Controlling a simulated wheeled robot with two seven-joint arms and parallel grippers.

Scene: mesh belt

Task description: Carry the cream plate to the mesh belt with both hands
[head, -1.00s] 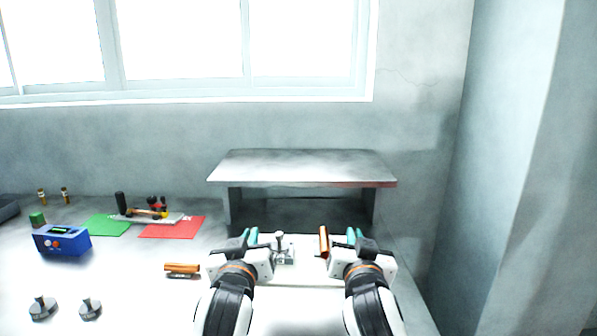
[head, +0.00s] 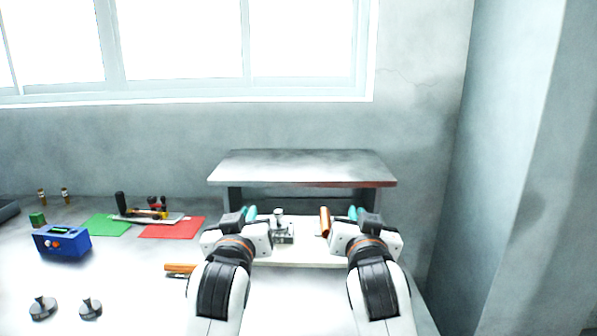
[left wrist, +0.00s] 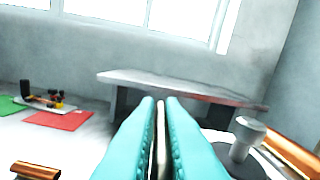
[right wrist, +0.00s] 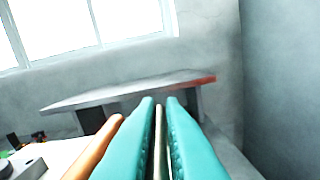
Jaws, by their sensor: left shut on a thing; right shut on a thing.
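The cream plate (head: 306,252) is held between my two grippers in the head view. A metal fitting (head: 279,233) and a copper tube (head: 325,222) are on it. My left gripper (head: 249,215) is shut on the plate's left side; the plate's thin edge shows between the teal fingers in the left wrist view (left wrist: 161,140). My right gripper (head: 354,213) is shut on the right side, and its fingers also pinch the edge in the right wrist view (right wrist: 160,140). The plate is just in front of a grey bench-like housing (head: 300,168). I cannot clearly make out the mesh belt; the opening below is dark.
A copper tube (head: 180,269) lies on the table left of my left arm. Further left are a red mat (head: 172,228), a green mat (head: 106,226), a blue box (head: 62,242) and two grey knobs (head: 42,308). A wall stands close on the right.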

